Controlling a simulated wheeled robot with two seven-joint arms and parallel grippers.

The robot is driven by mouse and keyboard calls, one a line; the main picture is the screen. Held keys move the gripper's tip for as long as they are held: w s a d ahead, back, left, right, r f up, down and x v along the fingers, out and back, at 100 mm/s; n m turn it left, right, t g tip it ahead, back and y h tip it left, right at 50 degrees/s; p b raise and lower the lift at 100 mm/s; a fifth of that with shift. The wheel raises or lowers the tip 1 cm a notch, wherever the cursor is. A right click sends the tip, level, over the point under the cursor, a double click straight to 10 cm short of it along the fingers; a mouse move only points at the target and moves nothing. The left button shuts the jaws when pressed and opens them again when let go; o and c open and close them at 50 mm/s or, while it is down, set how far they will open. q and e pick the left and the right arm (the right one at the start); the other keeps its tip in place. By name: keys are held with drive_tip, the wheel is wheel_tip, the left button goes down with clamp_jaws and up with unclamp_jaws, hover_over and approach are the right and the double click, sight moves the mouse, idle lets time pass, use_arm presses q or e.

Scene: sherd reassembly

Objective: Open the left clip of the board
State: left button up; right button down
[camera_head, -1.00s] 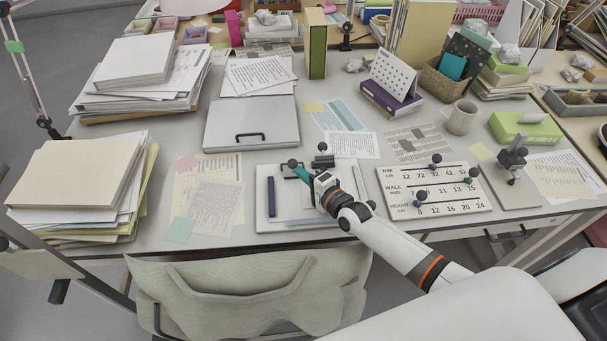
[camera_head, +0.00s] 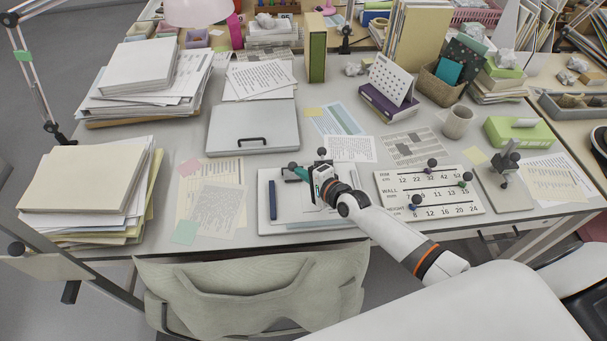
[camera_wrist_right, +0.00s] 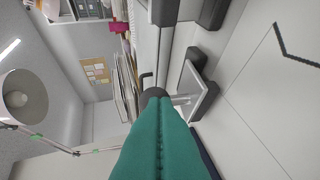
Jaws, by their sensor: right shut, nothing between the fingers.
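The pale board (camera_head: 285,228) lies flat near the table's front edge, with a dark blue strip along its left side. The left clip (camera_head: 293,166) shows as a dark round knob at the board's back edge. My right gripper (camera_head: 302,173) has its teal fingers shut and empty, tips at that knob. In the right wrist view the teal fingers (camera_wrist_right: 160,150) point at the dark knob (camera_wrist_right: 153,95), which they partly cover; contact is unclear. A second dark knob (camera_head: 322,151) stands at the back edge, right of the first. Whether the left clip is open cannot be told.
A number board (camera_head: 399,213) with knobbed pegs lies right of the board. A closed grey case (camera_head: 225,137) lies behind it, and loose papers (camera_head: 215,203) lie to its left. A chair back (camera_head: 250,290) stands at the table's front edge.

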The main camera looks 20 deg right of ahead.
drive_tip(key=w+r+m+g+p, duration=0.1)
drive_tip(key=g+p, duration=0.1)
drive_tip(key=p, duration=0.1)
drive_tip(key=w+r+m+g+p, duration=0.1)
drive_tip(key=w+r+g+p, duration=0.1)
drive_tip(key=p, duration=0.1)
drive_tip(key=shift+d+g+p, duration=0.3)
drive_tip(key=shift+d+p, duration=0.05)
drive_tip(key=shift+w+d+m+g+y+p, duration=0.15)
drive_tip(key=shift+w+m+g+y+p, duration=0.2)
drive_tip(key=shift+w+g, duration=0.25)
drive_tip(key=shift+w+d+f+m+g, duration=0.1)
drive_tip(key=shift+w+m+g, duration=0.25)
drive_tip(key=shift+g, duration=0.55)
drive_tip(key=shift+w+f, duration=0.1)
drive_tip(key=shift+f, duration=0.05)
drive_tip(key=shift+d+r, duration=0.1)
drive_tip(key=shift+r, duration=0.3)
drive_tip(key=shift+r+p, duration=0.5)
drive_tip(key=shift+p, duration=0.35)
drive_tip(key=shift+r, duration=0.1)
